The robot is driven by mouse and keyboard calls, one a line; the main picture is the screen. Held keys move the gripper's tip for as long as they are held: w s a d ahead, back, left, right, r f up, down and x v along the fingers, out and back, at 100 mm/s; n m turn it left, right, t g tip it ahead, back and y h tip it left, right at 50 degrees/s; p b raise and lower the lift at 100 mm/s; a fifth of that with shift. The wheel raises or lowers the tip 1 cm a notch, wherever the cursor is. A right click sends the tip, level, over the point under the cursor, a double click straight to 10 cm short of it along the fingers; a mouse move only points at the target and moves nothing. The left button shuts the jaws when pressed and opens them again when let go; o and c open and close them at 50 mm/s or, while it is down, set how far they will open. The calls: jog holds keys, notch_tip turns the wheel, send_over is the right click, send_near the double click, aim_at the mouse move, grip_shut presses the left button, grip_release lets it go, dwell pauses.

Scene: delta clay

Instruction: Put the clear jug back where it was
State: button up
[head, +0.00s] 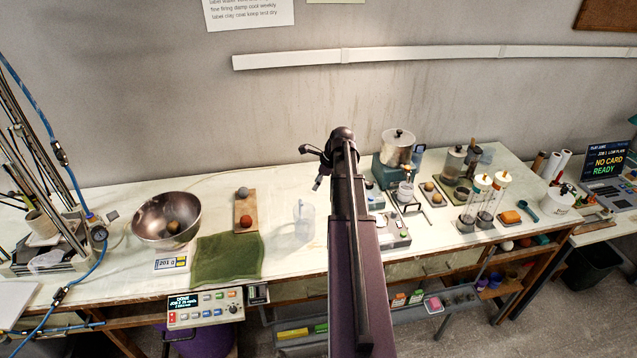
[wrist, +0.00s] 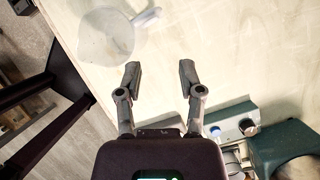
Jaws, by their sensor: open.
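A clear jug (head: 303,220) stands upright on the cream bench top, just left of my arm in the head view. In the wrist view the jug (wrist: 106,36) is at the upper left, seen from above, with its handle or spout pointing right. My gripper (wrist: 159,72) is open, with nothing between its fingers, and apart from the jug. In the head view my gripper (head: 316,168) is above the bench behind the jug, partly hidden by my arm.
Left of the jug are a wooden board (head: 245,222) with two balls, a green cloth (head: 227,258) and a metal bowl (head: 167,221). Right of my arm stand a control box (head: 392,232) and a machine with a metal pot (head: 397,146). Bench behind the jug is clear.

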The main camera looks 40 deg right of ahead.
jog(key=shift+a, duration=0.1)
jog(key=a+f+n+g+h, duration=0.1)
jog(key=a+n+g, duration=0.2)
jog(key=a+n, duration=1.65)
jog(key=s+a+n+h, duration=0.1)
jog(key=s+a+n, duration=0.2)
jog(key=a, duration=0.8)
jog(key=s+a+n+h, duration=0.1)
jog(key=s+a+n, duration=0.3)
jog(key=a, duration=0.8)
jog(key=shift+s+a+f+n+g, duration=0.15)
jog(key=shift+s+f+n+g, duration=0.15)
jog(key=shift+n, duration=0.75)
notch_tip(320, 180, down, 4)
jog(key=b, duration=0.4)
jog(key=shift+f, duration=0.15)
